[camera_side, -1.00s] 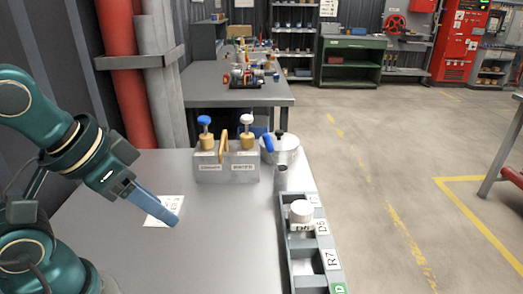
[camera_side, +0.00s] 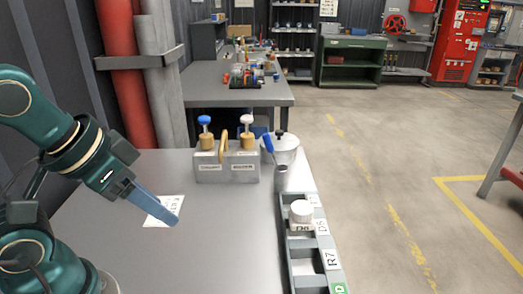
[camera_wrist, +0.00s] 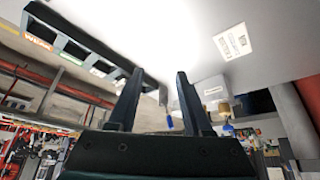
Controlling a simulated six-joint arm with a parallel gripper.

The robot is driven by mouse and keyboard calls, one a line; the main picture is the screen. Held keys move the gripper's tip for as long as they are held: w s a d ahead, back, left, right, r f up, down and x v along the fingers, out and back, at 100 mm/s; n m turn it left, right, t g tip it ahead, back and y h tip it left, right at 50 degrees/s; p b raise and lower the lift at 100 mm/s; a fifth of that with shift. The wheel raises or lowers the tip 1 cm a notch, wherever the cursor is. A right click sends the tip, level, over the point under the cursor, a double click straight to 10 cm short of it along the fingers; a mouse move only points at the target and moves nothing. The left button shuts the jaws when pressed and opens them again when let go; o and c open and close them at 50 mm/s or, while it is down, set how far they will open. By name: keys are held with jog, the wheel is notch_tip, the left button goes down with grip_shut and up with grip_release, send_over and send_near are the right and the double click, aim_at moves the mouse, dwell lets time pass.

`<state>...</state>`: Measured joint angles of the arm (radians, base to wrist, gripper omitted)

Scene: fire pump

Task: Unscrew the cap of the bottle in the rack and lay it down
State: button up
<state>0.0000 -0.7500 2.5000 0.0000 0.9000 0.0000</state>
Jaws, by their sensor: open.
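A bottle with a wide white cap (camera_side: 301,208) stands upright in the grey rack (camera_side: 287,262) along the table's right edge, in the side view. The cap is on the bottle, and most of the bottle's body is hidden in the rack. The rack also shows at the upper left of the wrist view (camera_wrist: 112,52). My gripper (camera_side: 172,220) is above the left part of the table, well to the left of the rack and apart from it. In the wrist view its two fingers (camera_wrist: 160,74) are spread with nothing between them.
A metal block (camera_side: 227,168) with a blue knob, a white knob and a brass handle stands at the table's back. A white card (camera_side: 158,215) lies near my gripper. The table's middle is clear.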

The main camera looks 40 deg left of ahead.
dwell(0.3)
jog(key=o, duration=0.6)
jog(key=shift+w+r, duration=0.1)
jog(key=shift+r, duration=0.15)
jog(key=shift+o, duration=0.2)
jog(key=w+d+r+m, duration=0.1)
jog(key=w+r+m, duration=0.1)
jog(key=w+r, duration=0.4)
jog(key=m+g+h, duration=0.1)
jog(key=m+g, duration=0.1)
send_over(302, 208)
jog(key=s, duration=0.2)
jog(key=f, duration=0.7)
jog(key=a+f, duration=0.1)
jog(key=f, duration=0.2)
jog(key=shift+w+f, duration=0.2)
jog(key=shift+w, duration=0.05)
jog(key=shift+m, duration=0.3)
jog(key=shift+x, duration=2.45)
jog(key=shift+s+d, duration=0.15)
